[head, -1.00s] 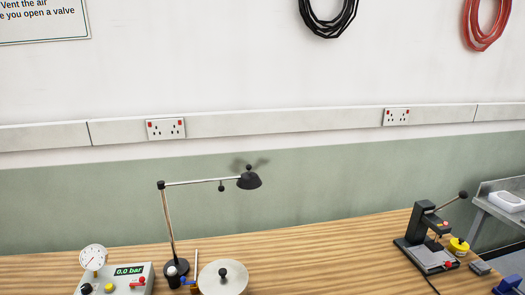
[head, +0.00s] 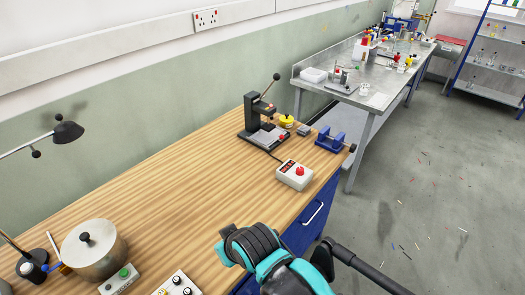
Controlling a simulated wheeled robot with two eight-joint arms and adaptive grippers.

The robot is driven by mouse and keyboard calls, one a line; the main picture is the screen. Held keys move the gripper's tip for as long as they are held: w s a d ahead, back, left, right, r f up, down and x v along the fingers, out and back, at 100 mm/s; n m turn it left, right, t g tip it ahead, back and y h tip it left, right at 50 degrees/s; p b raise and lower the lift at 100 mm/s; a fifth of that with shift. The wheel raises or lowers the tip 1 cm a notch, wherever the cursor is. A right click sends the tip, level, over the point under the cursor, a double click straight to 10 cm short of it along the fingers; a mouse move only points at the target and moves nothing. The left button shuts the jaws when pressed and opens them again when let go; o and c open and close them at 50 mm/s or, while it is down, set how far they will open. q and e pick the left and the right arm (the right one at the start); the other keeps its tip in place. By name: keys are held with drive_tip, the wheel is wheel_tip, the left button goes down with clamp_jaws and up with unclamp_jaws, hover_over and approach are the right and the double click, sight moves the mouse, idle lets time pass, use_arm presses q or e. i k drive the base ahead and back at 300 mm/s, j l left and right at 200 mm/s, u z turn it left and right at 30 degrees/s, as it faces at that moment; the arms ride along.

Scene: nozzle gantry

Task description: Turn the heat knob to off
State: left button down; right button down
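A small white control box (head: 295,176) with a red knob (head: 300,171) on top and a dark display sits near the front right edge of the wooden bench. A cable links it to a black lever press (head: 262,122) behind it. The knob's setting and any label are too small to read, so I cannot confirm it is the heat knob. Part of my teal and black arm shows at the bottom middle, in front of the bench edge. No gripper fingers show in the head view.
A lidded metal pot (head: 95,255), a box with a green button (head: 120,279) and a box with several knobs (head: 175,287) stand at bottom left. A blue vise (head: 331,141) and yellow tub (head: 286,121) stand beyond the control box. The middle of the bench is clear.

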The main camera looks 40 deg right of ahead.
sight(300, 172)
drive_tip(key=z, duration=1.6)
drive_tip(key=l+z, duration=0.2)
drive_tip(key=i+l+z, duration=0.15)
drive_tip(key=l, duration=0.2)
